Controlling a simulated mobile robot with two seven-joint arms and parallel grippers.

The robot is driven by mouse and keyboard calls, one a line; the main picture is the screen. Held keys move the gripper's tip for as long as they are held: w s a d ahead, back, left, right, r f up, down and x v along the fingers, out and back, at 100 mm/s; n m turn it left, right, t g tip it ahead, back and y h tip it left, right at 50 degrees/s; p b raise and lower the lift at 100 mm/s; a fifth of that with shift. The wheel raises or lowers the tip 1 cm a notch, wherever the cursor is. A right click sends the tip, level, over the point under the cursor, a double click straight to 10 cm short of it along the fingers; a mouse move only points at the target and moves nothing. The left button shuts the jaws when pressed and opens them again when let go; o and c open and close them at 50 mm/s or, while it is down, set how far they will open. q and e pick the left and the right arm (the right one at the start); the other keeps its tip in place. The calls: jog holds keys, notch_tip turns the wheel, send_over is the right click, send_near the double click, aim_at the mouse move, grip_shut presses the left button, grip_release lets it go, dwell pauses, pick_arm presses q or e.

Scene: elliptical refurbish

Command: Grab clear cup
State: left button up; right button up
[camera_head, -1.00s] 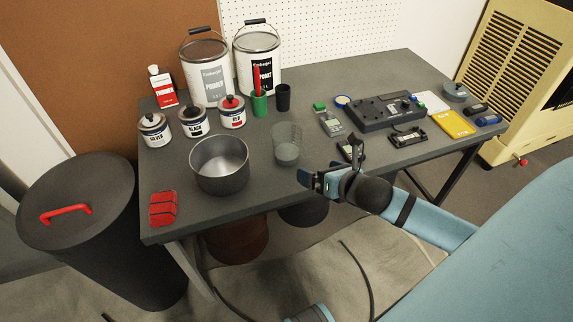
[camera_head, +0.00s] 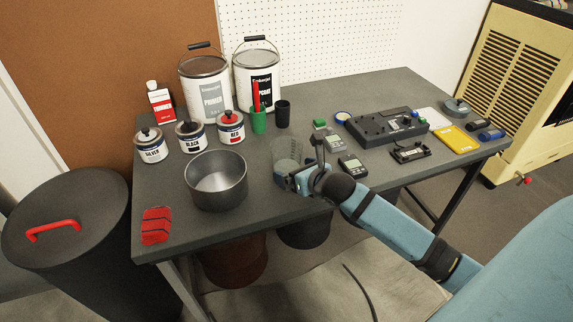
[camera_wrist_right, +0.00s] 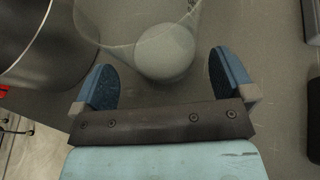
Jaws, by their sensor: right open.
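The clear cup (camera_head: 287,149) is see-through and stands upright on the dark grey table, to the right of the metal pot. My right gripper (camera_head: 297,166) is open at the near side of the cup and partly covers its lower part. In the right wrist view the clear cup (camera_wrist_right: 163,50) has its round base just ahead of the gap between the two blue fingers of the right gripper (camera_wrist_right: 164,80). The fingers are spread to either side and hold nothing. My left gripper is out of view.
The metal pot (camera_head: 216,185) stands close on the left of the cup. A green holder (camera_head: 258,122) and a black cup (camera_head: 283,114) are behind it. Two small grey devices (camera_head: 326,140) (camera_head: 352,164) lie to the right. The table's front edge runs under my right arm.

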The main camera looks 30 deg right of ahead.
jog(key=x, duration=0.2)
jog(key=shift+w+f, duration=0.25)
jog(key=c, duration=0.8)
jog(key=shift+r, duration=0.25)
jog(key=shift+c, duration=0.2)
notch_tip(320, 180, up, 20)
jog(key=p, duration=0.5)
jog(key=shift+f, duration=0.25)
